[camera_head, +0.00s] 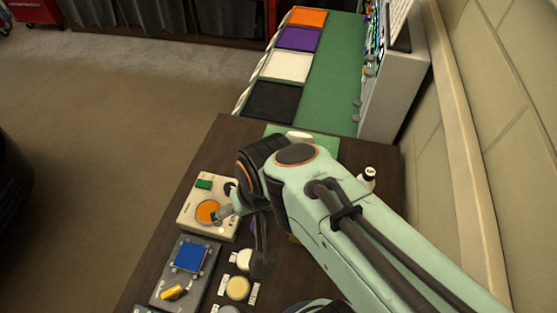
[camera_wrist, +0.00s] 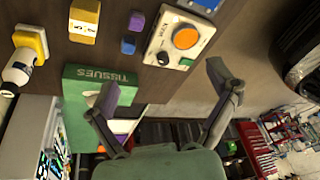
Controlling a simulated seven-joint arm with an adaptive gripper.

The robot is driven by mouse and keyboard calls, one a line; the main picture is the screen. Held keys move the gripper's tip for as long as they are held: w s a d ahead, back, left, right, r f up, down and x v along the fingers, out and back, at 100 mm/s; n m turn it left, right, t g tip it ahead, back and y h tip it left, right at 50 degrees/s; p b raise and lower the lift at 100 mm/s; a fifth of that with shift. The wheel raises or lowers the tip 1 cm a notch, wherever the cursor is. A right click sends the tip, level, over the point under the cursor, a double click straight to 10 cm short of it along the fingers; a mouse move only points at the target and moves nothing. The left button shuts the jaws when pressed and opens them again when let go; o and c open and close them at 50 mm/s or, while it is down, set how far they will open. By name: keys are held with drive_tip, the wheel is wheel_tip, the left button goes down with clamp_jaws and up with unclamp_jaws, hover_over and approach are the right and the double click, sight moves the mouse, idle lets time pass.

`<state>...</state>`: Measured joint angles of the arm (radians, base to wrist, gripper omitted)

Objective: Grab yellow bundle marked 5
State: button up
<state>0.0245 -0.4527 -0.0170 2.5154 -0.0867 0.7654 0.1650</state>
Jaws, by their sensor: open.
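The yellow bundle (camera_wrist: 83,20) lies on the dark table at the top left of the wrist view. It has a white band with small dark marks that look like 5s. In the head view I cannot make it out; my arm covers much of that part of the table. My gripper (camera_wrist: 163,87) is open and empty, its two fingers spread wide, apart from the bundle. In the head view my gripper (camera_head: 243,238) is over the table, near the white box with the orange disc.
The white box with an orange disc (camera_wrist: 186,37) stands close by. A green tissue box (camera_wrist: 75,118), a white bottle (camera_wrist: 20,68) and a yellow-and-white block (camera_wrist: 32,40) are near. A blue-topped device (camera_head: 190,256) stands at front left.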

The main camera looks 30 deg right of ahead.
drive_tip(key=w+d+f+m, duration=0.3)
drive_tip(key=w+d+f, duration=0.1)
drive_tip(key=w, duration=0.1)
drive_tip(key=s+d+f+m+g, duration=0.1)
drive_tip(key=d+f, duration=0.2)
drive_tip(key=f, duration=0.1)
drive_tip(key=s+d+f+m+g, duration=0.1)
drive_tip(key=d+f+m, duration=0.1)
drive_tip(key=f, duration=0.3)
drive_tip(key=s+d+f+m+g, duration=0.1)
drive_tip(key=d+f, duration=0.3)
drive_tip(key=f, duration=0.1)
drive_tip(key=shift+s+d+m+g+h, duration=0.25)
drive_tip(key=shift+s+m+g+h, duration=0.05)
drive_tip(key=shift+s, duration=0.05)
wheel_tip(320, 180, down, 6)
drive_tip(key=shift+f, duration=0.2)
drive_tip(key=shift+c, duration=0.3)
drive_tip(key=c, duration=1.3)
